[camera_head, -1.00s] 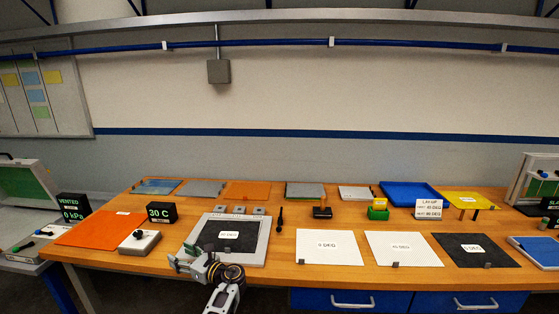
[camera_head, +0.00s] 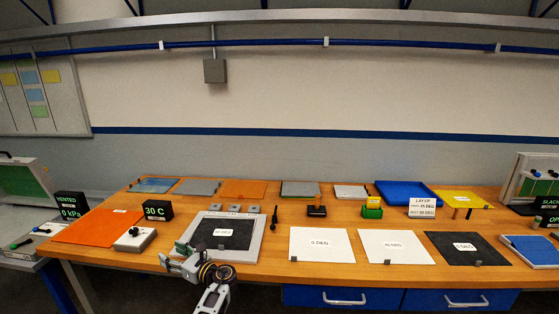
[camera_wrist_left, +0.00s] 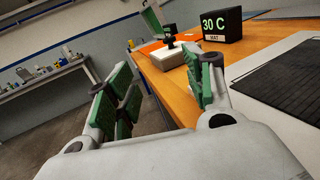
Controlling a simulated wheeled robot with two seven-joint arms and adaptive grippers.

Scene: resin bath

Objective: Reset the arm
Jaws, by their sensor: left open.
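My left gripper (camera_head: 172,256) is at the front edge of the wooden table (camera_head: 300,272), by the lower left corner of a grey-framed plate (camera_head: 246,252) with a black sheet (camera_head: 222,234) on it. In the left wrist view the gripper's green-padded fingers (camera_wrist_left: 160,92) stand apart, with nothing between them. Past the fingers, the wrist view shows the table edge, the "30 C" display (camera_wrist_left: 221,24) and a white control box (camera_wrist_left: 166,58). My right gripper does not show in any view.
An orange sheet (camera_head: 98,227) lies at the left. White sheets (camera_head: 322,256) and another black sheet (camera_head: 450,252) lie right of the plate. A blue tray (camera_head: 408,187) and a yellow plate (camera_head: 462,198) are at the back right. Floor shows in front of the table.

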